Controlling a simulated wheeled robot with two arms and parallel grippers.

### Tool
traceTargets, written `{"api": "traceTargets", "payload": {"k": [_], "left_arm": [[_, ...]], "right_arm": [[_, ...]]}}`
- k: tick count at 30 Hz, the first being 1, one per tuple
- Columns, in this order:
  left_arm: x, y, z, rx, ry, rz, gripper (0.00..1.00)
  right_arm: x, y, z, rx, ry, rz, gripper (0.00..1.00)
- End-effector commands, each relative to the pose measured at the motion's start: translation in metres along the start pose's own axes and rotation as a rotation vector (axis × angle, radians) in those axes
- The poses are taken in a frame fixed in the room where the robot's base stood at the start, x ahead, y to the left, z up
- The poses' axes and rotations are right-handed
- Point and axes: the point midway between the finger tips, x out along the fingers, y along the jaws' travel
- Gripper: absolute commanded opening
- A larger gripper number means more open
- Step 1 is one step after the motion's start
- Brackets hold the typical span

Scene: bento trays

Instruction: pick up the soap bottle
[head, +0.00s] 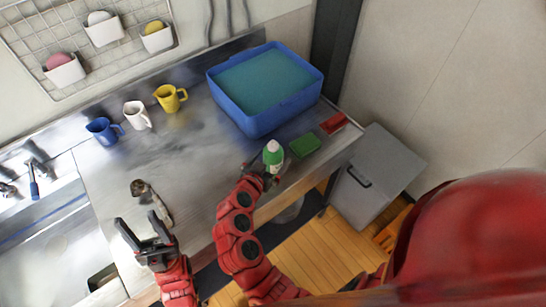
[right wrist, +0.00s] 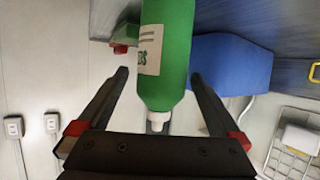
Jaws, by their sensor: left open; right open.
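The soap bottle is green with a pale label and a white cap (head: 273,155). It stands near the front edge of the metal counter. In the right wrist view the bottle (right wrist: 168,55) appears between the two fingers, its white cap pointing toward the palm. Gaps show on both sides. My right gripper (head: 262,175) is open at the bottle, its fingers partly hidden by the wrist in the head view. My left gripper (head: 143,232) is open and empty, over the counter near the sink.
A green sponge (head: 305,145) lies just right of the bottle, with a red item (head: 334,123) beyond. A large blue tub (head: 265,122) stands behind. Blue (head: 103,130), white (head: 137,115) and yellow (head: 170,98) jugs line the back. A beige-brown object (head: 152,198) lies left.

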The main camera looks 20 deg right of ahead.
Motion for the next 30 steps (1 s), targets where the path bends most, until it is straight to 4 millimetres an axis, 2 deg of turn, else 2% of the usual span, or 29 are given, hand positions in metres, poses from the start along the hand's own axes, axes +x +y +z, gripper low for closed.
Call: {"api": "traceTargets", "payload": {"k": [5,10,15,24,30], "left_arm": [[0.009,0.0,-0.002,0.0,0.0,0.0,0.57],[0.027,-0.001,-0.005,0.0,0.0,0.0,0.57],[0.033,-0.002,-0.006,0.0,0.0,0.0,0.57],[0.033,-0.002,-0.006,0.0,0.0,0.0,0.57],[0.033,-0.002,-0.006,0.0,0.0,0.0,0.57]], "right_arm": [[0.009,0.0,-0.001,-0.002,-0.002,0.004,1.0],[0.031,-0.001,-0.001,-0.003,-0.003,0.005,1.0],[0.051,-0.002,0.001,-0.001,0.0,0.002,1.0],[0.055,-0.002,0.004,0.001,0.0,0.0,1.0],[0.055,-0.003,0.004,0.0,0.0,0.0,0.64]]}}
